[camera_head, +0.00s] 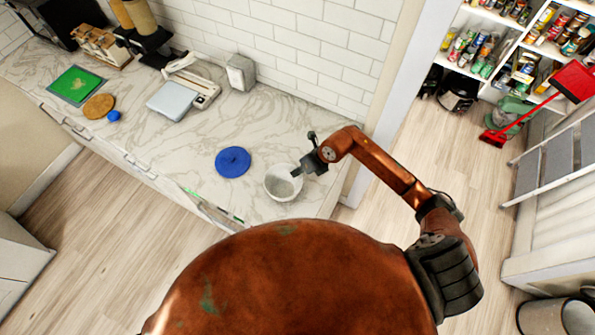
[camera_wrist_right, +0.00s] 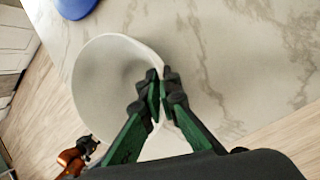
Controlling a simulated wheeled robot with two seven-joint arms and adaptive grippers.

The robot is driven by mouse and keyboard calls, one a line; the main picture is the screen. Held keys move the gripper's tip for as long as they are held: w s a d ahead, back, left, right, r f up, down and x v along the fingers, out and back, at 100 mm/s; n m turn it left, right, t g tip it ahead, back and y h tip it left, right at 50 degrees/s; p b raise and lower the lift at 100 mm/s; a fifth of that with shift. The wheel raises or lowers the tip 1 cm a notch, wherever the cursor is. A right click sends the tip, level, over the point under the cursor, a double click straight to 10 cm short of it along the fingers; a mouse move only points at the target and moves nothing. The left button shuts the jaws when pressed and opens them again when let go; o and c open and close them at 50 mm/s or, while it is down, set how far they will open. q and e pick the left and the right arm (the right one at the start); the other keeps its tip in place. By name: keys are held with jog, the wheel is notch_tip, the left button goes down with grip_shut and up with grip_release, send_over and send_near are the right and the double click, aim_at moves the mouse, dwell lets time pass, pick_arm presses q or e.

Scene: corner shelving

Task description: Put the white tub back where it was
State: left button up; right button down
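The white tub (camera_head: 279,187) is at the right end of the marble counter, near its front edge. It is open at the top and looks empty inside. My right gripper (camera_head: 298,171) reaches it from the right. In the right wrist view, the fingers of my right gripper (camera_wrist_right: 161,88) are closed with the rim of the white tub (camera_wrist_right: 103,85) pinched between them, one finger inside and one outside. I cannot tell whether the tub rests on the counter or is slightly raised.
A round blue lid (camera_head: 233,162) lies on the counter (camera_head: 270,120) left of the tub. Farther left are a kitchen scale (camera_head: 173,101), a grey box (camera_head: 241,72), a blue ball (camera_head: 113,116) and a green board (camera_head: 75,86). Pantry shelves (camera_head: 508,45) stand at the upper right.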

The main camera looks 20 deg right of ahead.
jog(key=shift+f, duration=0.15)
jog(key=c, duration=2.2)
grip_release()
jog(key=shift+o, duration=0.2)
jog(key=shift+d+r, duration=0.1)
jog(key=shift+r, duration=0.25)
jog(key=b+v, duration=0.3)
jog(key=v, duration=0.8)
jog(key=shift+s+r, duration=0.15)
jog(key=shift+r, duration=0.1)
